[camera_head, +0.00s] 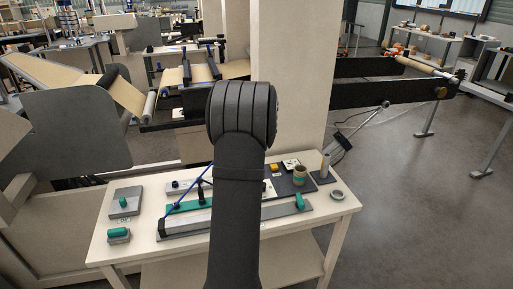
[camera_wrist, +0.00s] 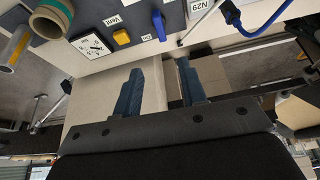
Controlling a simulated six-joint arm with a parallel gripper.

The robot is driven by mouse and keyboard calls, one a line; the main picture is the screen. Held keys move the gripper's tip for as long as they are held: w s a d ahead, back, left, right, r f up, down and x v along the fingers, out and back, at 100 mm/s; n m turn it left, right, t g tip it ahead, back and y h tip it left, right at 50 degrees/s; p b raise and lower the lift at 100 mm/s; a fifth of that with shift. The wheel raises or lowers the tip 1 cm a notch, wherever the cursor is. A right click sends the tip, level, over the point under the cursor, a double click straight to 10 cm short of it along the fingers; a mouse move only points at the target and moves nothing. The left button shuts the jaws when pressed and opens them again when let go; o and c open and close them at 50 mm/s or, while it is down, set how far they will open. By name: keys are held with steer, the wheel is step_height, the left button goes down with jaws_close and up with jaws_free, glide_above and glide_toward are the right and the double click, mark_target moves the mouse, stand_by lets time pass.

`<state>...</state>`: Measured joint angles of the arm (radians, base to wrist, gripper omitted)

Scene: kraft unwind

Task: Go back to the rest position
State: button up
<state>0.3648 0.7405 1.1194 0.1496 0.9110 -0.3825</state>
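My gripper (camera_wrist: 159,66) shows in the wrist view with its two dark blue fingers apart and nothing between them. It is clear of the things on the white workbench (camera_head: 330,207). In the head view my dark arm rises through the middle of the picture and hides the gripper and part of the bench. The wrist view shows a dark panel (camera_wrist: 83,20) with a yellow button (camera_wrist: 121,37), a blue switch (camera_wrist: 159,25) and a white dial (camera_wrist: 91,45).
A beige column (camera_head: 290,100) and a dark beam (camera_head: 385,93) stand behind. Floor at right is free.

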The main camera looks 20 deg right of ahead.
stand_by(0.3)
steer(key=x, duration=1.7)
steer(key=shift+f, duration=0.25)
